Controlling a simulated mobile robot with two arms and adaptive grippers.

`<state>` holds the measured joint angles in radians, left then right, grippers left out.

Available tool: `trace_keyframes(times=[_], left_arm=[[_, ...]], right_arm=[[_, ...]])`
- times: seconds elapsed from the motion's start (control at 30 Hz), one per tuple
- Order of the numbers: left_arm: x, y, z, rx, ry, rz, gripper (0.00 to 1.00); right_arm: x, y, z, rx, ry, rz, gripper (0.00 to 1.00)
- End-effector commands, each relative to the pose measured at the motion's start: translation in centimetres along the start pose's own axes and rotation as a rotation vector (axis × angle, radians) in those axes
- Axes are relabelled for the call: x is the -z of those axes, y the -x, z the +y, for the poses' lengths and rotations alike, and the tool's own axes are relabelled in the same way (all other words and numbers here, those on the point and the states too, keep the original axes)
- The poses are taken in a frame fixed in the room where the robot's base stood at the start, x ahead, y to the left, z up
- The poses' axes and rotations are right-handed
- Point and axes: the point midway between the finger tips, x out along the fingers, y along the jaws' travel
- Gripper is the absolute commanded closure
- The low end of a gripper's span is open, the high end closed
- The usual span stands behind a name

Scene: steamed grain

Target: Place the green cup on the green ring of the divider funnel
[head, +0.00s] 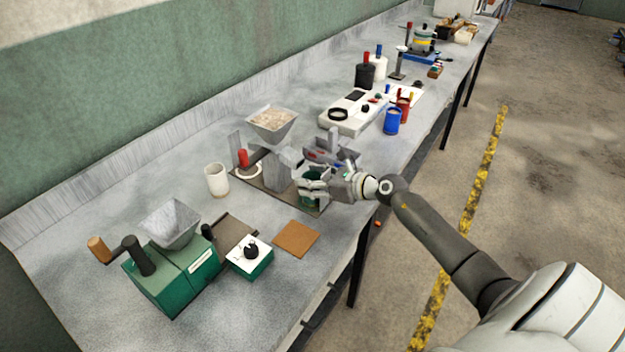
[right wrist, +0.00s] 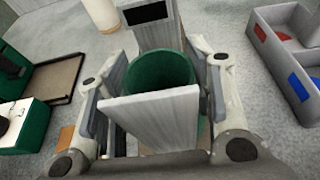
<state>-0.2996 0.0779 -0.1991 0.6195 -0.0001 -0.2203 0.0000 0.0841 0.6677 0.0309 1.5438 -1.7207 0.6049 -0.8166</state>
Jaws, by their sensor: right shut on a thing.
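The green cup (head: 313,174) is in my right gripper (head: 322,188), at the front side of the divider funnel. In the right wrist view the green cup (right wrist: 160,72) sits between the two fingers of the right gripper (right wrist: 155,95), which is shut on it; its open mouth faces the camera. A pale grey panel hides part of the cup. The divider funnel (head: 279,170) is a grey body on a dark base plate, with a hopper of grain (head: 272,121) behind it. I cannot make out the green ring. My left gripper is not in view.
A grey bin with red and blue pieces (right wrist: 285,50) is close on the right. A white cup (head: 216,180), a green mill (head: 175,270), a green-white box (head: 250,257) and a brown square (head: 296,239) lie nearer. A white scale (head: 352,110) stands farther back.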

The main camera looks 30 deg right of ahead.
Motion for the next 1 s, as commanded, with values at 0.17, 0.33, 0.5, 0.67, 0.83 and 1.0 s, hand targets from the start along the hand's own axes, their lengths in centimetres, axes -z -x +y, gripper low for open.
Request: trace_keyframes(times=[0.17,0.33,0.5,0.67,0.83,1.0], left_arm=[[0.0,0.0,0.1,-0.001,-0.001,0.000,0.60],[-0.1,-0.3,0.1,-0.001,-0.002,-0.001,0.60],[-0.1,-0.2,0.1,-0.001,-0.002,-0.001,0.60],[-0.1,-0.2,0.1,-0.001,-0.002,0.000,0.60],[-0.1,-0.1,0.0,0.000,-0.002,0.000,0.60],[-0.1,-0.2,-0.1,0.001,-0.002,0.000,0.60]], right_arm=[[-0.1,0.0,0.0,0.001,0.001,-0.001,0.76],[0.3,-0.1,0.0,0.000,0.001,-0.001,0.51],[0.2,-0.1,0.0,0.000,0.001,-0.001,0.31],[0.1,-0.1,0.0,0.000,0.001,-0.001,0.31],[0.0,0.0,0.0,0.000,0.001,-0.001,0.31],[0.1,0.9,-0.1,0.001,0.003,0.001,0.31]])
